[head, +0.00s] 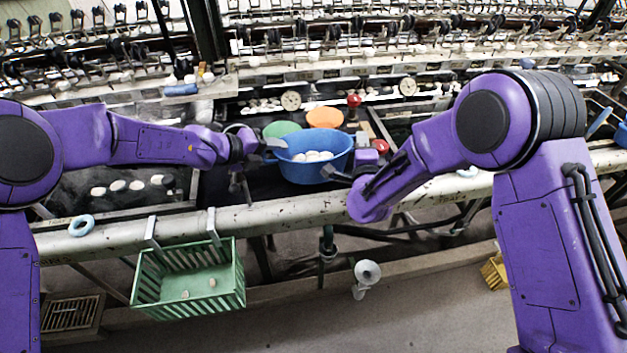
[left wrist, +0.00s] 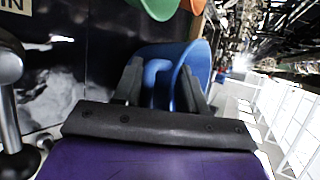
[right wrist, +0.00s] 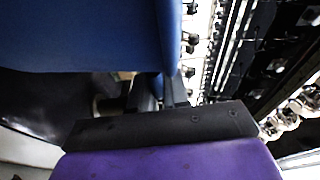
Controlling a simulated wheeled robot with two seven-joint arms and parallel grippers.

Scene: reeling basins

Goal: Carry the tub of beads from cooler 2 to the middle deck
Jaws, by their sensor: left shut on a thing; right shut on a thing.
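The tub (head: 312,170) is a round blue basin with several white pieces in it, in the middle of the head view. My left gripper (head: 274,150) is shut on the tub's left side. In the left wrist view the tub's blue rim (left wrist: 190,65) stands between and beyond the fingers. My right gripper (head: 338,172) is shut on the tub's right side. In the right wrist view the blue wall (right wrist: 85,35) fills the upper left, and the fingertips are partly hidden. The tub looks level. I cannot tell whether it touches the dark surface below.
Behind the tub are a green bowl (head: 281,129) and an orange bowl (head: 325,117). A red item (head: 381,147) lies to the right. A pale rail (head: 270,212) runs in front, with a green basket (head: 190,307) hanging from it. Basin water with white cocoons lies left.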

